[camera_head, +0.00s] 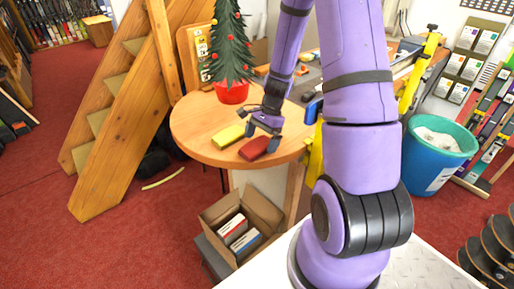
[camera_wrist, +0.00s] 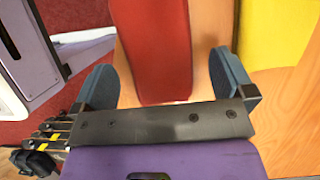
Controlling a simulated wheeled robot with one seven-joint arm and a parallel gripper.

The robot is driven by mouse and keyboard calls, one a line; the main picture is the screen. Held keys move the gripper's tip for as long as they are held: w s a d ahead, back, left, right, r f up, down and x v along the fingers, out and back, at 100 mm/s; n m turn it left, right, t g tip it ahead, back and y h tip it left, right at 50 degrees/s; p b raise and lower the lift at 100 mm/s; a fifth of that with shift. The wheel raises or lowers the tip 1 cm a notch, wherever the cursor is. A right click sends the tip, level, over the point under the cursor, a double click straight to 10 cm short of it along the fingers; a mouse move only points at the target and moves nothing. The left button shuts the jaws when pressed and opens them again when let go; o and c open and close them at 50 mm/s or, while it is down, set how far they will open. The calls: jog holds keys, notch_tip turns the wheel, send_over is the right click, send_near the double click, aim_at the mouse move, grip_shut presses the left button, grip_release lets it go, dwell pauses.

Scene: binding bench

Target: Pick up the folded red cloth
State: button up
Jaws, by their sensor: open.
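The folded red cloth (camera_head: 255,148) lies on the round wooden table (camera_head: 197,123), near its front edge. In the wrist view the red cloth (camera_wrist: 157,50) lies lengthwise between the two blue-grey fingers. My gripper (camera_head: 264,126) is at the cloth, over its upper part in the head view. In the wrist view my gripper (camera_wrist: 163,85) is open, with a finger on either side of the cloth and a visible gap on the right. I cannot tell whether the left finger touches it.
An open cardboard box (camera_head: 262,213) is below the table, and a blue bin (camera_head: 433,165) stands at right.

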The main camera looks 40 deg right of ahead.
jog(key=shift+a+f, duration=0.2)
jog(key=shift+f, duration=0.25)
jog(key=c, duration=1)
jog(key=shift+o, duration=0.2)
jog(key=shift+r, duration=0.15)
